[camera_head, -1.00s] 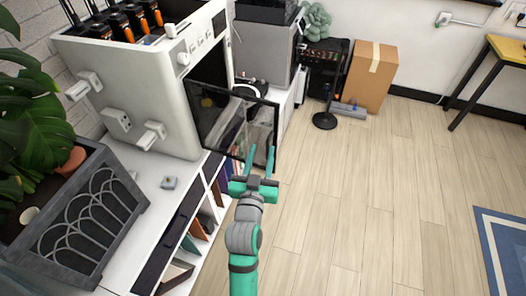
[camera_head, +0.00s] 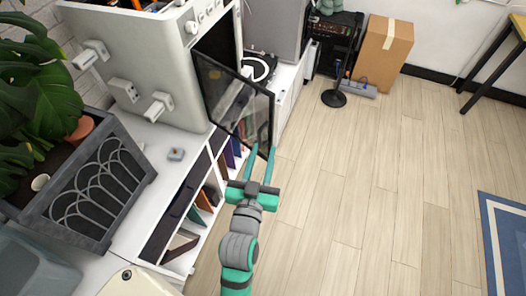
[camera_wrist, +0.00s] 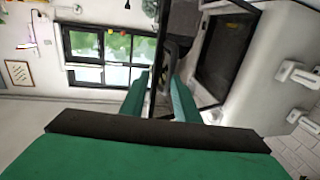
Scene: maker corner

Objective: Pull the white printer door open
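The white printer (camera_head: 150,75) stands on the white cabinet at the upper left of the head view. Its door (camera_head: 236,105), a dark see-through panel in a dark frame, stands ajar, swung out to the right from the front opening. My gripper (camera_head: 263,150) is at the door's lower free corner, its two green fingers apart. In the wrist view the door (camera_wrist: 160,50) shows edge-on, running up between the fingers of my gripper (camera_wrist: 157,88). I cannot tell whether a finger touches it. The printer's dark opening (camera_wrist: 225,55) shows to the right.
A planter (camera_head: 85,190) with a leafy plant stands on the cabinet at left. Below are shelves with books (camera_head: 205,200). A turntable (camera_head: 258,68) sits behind the door. A cardboard box (camera_head: 385,50) and a black round-based stand (camera_head: 334,98) are farther back.

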